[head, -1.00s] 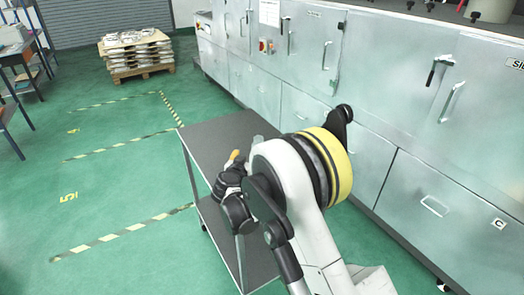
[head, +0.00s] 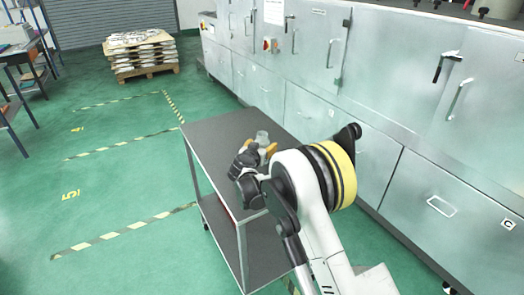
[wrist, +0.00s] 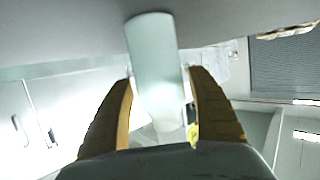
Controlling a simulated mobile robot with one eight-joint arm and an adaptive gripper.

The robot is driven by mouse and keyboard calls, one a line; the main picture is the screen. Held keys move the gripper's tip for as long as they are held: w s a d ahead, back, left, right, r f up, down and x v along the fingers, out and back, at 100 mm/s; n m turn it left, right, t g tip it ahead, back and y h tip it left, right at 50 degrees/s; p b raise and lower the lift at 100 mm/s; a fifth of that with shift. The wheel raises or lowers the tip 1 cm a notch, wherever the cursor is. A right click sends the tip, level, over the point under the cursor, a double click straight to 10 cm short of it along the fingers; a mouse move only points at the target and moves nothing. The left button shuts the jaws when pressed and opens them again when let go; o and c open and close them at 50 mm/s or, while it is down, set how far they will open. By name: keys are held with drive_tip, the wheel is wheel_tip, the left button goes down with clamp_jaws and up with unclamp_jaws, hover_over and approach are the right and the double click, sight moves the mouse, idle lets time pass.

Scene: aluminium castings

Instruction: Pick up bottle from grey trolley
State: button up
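The pale, translucent bottle (head: 262,138) stands on the top of the grey trolley (head: 215,135). My gripper (head: 261,149) is at the bottle with its orange-yellow fingers apart, one on either side of it. In the wrist view the bottle (wrist: 153,65) shows between the two fingers of my gripper (wrist: 160,78). Narrow gaps seem to show between the fingers and the bottle, so the gripper looks open around it. The bottle's near part is partly hidden by my gripper in the head view.
A long metal machine with doors and handles (head: 290,105) runs along the trolley's right side. A pallet of castings (head: 142,55) stands at the back left, and a bench (head: 22,50) at the left edge. The green floor left of the trolley is clear.

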drive_tip(key=c, duration=0.8)
